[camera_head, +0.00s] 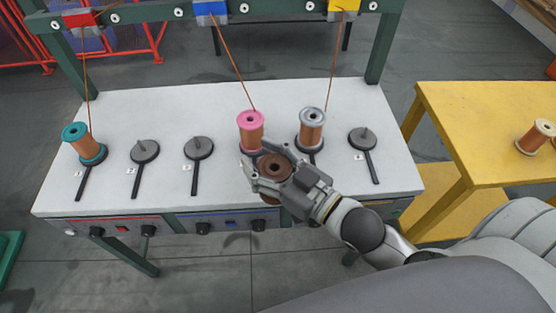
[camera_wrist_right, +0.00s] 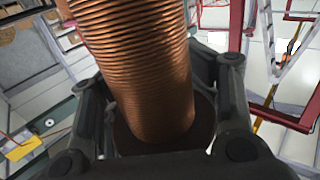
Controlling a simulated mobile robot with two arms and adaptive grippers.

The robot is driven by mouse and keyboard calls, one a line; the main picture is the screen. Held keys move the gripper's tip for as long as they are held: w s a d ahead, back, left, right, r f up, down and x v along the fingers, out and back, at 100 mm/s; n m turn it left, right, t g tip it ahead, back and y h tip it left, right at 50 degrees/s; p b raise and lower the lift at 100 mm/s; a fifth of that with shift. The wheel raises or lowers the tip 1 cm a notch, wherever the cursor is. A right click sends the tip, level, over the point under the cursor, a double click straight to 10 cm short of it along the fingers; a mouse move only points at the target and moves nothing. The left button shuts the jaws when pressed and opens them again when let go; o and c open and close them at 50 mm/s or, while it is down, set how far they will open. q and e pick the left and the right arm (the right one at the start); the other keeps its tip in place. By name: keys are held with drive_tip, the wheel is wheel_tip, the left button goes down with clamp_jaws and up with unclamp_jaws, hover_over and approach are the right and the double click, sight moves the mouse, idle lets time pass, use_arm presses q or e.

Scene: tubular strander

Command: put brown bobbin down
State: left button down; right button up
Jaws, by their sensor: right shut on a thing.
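My right gripper (camera_head: 268,170) is shut on the brown bobbin (camera_head: 274,166). In the head view the bobbin is in the jaws over the front part of the white table, in front of the pink bobbin (camera_head: 250,130). In the right wrist view the copper winding of the brown bobbin (camera_wrist_right: 140,70) fills the middle between the fingers (camera_wrist_right: 165,110). I cannot tell whether the bobbin touches the table. My left gripper is not in view.
The white table (camera_head: 215,110) carries a teal bobbin (camera_head: 84,143) and a grey bobbin (camera_head: 311,127). Empty spindle holders stand at the left (camera_head: 145,151), the middle (camera_head: 198,148) and the right (camera_head: 363,139). A yellow table (camera_head: 480,115) at the right holds another bobbin (camera_head: 535,137).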

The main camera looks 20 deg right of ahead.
drive_tip(key=a+n+g+y, duration=0.1)
drive_tip(key=w+a+r+n+g+y, duration=0.1)
drive_tip(key=a+y, duration=0.1)
drive_tip(key=w+a+n+g+y, duration=0.1)
drive_tip(key=shift+w+a+r, duration=0.15)
drive_tip(key=shift+a+r, duration=0.05)
drive_tip(key=shift+w+a+r+n+g+y, duration=0.25)
drive_tip(key=shift+w+a+n+g+y, duration=0.1)
drive_tip(key=shift+a+n+g+y, duration=0.4)
drive_tip(key=shift+w+a+r+n+g+y, duration=0.2)
drive_tip(key=shift+w+a+n+g+y, duration=0.35)
drive_tip(key=shift+a+g, duration=0.3)
drive_tip(key=shift+w+a+r+n+g+y, duration=0.25)
drive_tip(key=shift+a+n+g+y, duration=0.25)
drive_tip(key=shift+a+n+g, duration=0.3)
